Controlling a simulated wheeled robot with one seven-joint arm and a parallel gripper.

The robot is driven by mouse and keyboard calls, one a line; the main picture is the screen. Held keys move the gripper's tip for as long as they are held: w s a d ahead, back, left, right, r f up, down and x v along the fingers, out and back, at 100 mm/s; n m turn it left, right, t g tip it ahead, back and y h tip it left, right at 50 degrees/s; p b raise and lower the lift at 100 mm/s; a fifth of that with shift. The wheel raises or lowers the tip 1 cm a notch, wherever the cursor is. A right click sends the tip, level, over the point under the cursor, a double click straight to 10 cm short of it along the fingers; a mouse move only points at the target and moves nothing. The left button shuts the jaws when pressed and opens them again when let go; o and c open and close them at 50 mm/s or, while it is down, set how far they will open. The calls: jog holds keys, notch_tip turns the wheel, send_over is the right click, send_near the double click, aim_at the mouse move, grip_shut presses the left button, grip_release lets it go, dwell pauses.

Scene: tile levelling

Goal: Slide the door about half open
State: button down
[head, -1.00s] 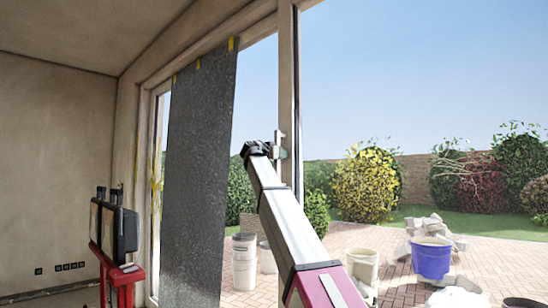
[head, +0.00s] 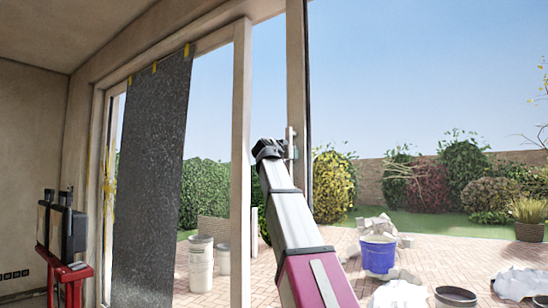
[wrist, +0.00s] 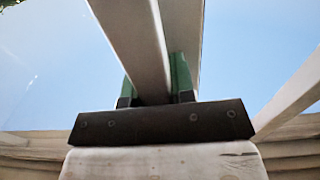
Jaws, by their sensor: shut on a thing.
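The door's edge stile (head: 297,100) is a tall beige upright with a dark line along its right side, in the head view. A pale handle (head: 291,140) stands on it. My gripper (head: 284,149) is at this handle. In the wrist view, my gripper (wrist: 154,92) has its green-padded fingers on either side of a long pale bar (wrist: 136,40), the handle, and is shut on it. A pale upright post (head: 241,170) stands left of the stile, with a clear gap between them. The head view does not show the fingertips clearly.
A dark speckled sheet (head: 152,180) hangs at left, taped along its top. A red stand with black cases (head: 66,235) is at far left. Outside on the paving are white buckets (head: 201,265), a blue bucket (head: 378,254) and rubble (head: 375,225).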

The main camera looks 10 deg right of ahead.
jog(key=shift+s+d+f, duration=0.1)
jog(key=shift+s+d, duration=1.25)
jog(key=c, duration=1)
grip_release()
jog(key=shift+o, duration=0.2)
jog(key=shift+s, duration=0.1)
send_near(304, 155)
jog(key=v, duration=0.4)
jog(key=shift+s, duration=0.1)
